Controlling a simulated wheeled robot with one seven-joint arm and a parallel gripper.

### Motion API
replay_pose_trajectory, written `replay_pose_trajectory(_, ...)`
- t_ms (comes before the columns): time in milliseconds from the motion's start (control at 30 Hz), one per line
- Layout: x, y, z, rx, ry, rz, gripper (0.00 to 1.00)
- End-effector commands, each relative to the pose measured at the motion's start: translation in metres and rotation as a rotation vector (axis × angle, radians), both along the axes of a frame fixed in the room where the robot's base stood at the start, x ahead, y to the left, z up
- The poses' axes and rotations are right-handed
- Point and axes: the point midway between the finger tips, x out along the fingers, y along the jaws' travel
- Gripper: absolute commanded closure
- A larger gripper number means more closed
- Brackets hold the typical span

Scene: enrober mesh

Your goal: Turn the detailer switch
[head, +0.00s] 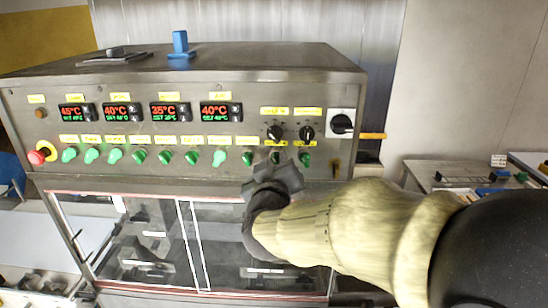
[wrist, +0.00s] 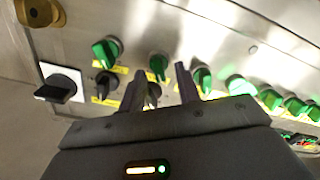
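A row of green switches runs along the lower part of the steel control panel (head: 190,95); their yellow labels are too small to read, so I cannot tell which is the detailer switch. My gripper (head: 272,170) is in front of the right part of this row. In the wrist view my gripper (wrist: 158,76) is open, with its two fingers apart and pointing at the panel. The second green switch from the right (head: 275,158) shows between the fingertips in the wrist view (wrist: 157,66). I cannot tell if either finger touches it.
Two black knobs (head: 307,132) sit above the right end of the row, beside a black rotary switch (head: 341,124) on a white plate. A red emergency button (head: 42,153) is at far left. Glass doors (head: 150,240) lie below the panel.

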Motion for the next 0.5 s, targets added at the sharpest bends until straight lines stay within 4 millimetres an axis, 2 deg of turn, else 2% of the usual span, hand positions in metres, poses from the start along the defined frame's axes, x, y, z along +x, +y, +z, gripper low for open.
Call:
replay_pose_trajectory(333, 0.006, -0.0001, -0.0003, -0.001, 0.0, 0.001, 0.67)
replay_pose_trajectory(367, 0.0059, -0.0001, -0.0003, -0.001, 0.0, 0.001, 0.69)
replay_pose_trajectory(500, 0.0058, 0.0, -0.0003, -0.001, 0.0, 0.001, 0.97)
